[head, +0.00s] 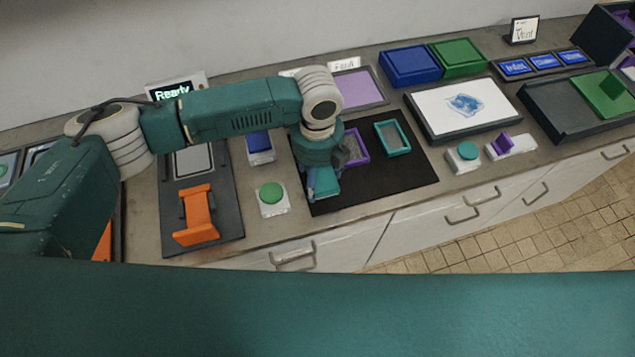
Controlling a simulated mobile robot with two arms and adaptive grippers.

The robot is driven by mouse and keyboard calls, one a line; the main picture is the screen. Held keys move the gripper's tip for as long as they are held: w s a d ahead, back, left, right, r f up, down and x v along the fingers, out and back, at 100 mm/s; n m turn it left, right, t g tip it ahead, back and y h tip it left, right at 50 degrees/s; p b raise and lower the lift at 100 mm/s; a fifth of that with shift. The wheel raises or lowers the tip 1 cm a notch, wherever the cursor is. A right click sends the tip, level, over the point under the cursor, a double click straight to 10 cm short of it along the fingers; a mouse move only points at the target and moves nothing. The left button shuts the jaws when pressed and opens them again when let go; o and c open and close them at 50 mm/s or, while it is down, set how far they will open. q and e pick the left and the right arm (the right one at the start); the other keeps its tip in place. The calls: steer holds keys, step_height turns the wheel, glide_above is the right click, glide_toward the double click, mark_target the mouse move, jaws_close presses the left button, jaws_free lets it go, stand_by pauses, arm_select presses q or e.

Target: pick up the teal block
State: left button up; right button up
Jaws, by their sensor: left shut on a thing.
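My left arm reaches in from the left and my left gripper (322,170) points down over the left part of a black mat (405,184). The gripper hides the rest of the block. I cannot tell whether the block touches the mat. My right gripper is not in view.
A purple frame (361,147) and a teal frame (393,138) stand on the mat, right of the gripper. A green button (271,193) and an orange handle (197,215) are to the left. A teal button (467,152) is to the right. The mat's front right is clear.

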mark_target(318, 176)
arm_select(q)
step_height(318, 176, up, 16)
steer(key=b, duration=0.3)
steer(key=o, duration=0.5)
steer(key=shift+c, duration=1.4)
steer(key=shift+w, duration=0.1)
steer(key=shift+c, duration=0.2)
